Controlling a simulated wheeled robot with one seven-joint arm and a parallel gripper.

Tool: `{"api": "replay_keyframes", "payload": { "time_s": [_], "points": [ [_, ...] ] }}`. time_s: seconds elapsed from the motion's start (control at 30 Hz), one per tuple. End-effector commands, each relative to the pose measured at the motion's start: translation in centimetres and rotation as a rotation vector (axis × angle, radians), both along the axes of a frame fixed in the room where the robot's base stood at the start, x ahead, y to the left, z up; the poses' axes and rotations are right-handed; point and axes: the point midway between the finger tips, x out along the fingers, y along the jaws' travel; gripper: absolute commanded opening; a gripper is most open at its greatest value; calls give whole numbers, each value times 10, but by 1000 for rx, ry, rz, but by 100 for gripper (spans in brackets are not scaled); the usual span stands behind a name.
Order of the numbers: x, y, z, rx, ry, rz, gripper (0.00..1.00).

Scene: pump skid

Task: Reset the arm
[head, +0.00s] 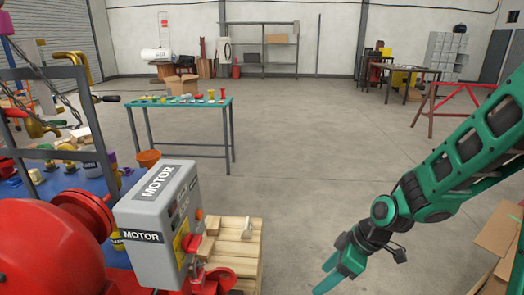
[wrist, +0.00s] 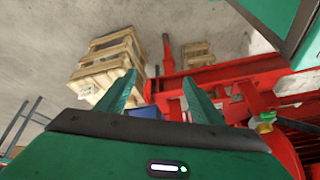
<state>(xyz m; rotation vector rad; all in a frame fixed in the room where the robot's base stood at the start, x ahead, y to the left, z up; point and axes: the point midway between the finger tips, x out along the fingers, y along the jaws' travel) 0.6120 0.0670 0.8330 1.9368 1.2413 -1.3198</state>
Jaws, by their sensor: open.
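My arm (head: 440,185) is green and black and reaches in from the right in the head view, bent downward at the wrist. My gripper (head: 328,277) hangs low over the floor, right of the wooden pallet, and one finger shows clearly there. In the wrist view the two green fingers of my gripper (wrist: 158,92) stand apart with nothing between them. Beyond them is the red skid frame (wrist: 225,80). My gripper seems apart from it.
A grey motor box (head: 155,235) and red pump housing (head: 45,250) fill the lower left. A wooden pallet (head: 243,235) with blocks stands beside the box. A teal table (head: 185,103) holds small parts. Cardboard boxes (head: 498,232) stand at the right edge. The middle floor is clear.

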Motion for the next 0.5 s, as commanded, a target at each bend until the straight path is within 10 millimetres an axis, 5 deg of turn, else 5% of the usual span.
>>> {"api": "replay_keyframes", "payload": {
  "time_s": [0.2,0.5],
  "points": [
    [-25,-95,37,-173,116,-370,61],
    [-100,-194,98,-275,272,-987,61]
  ]
}}
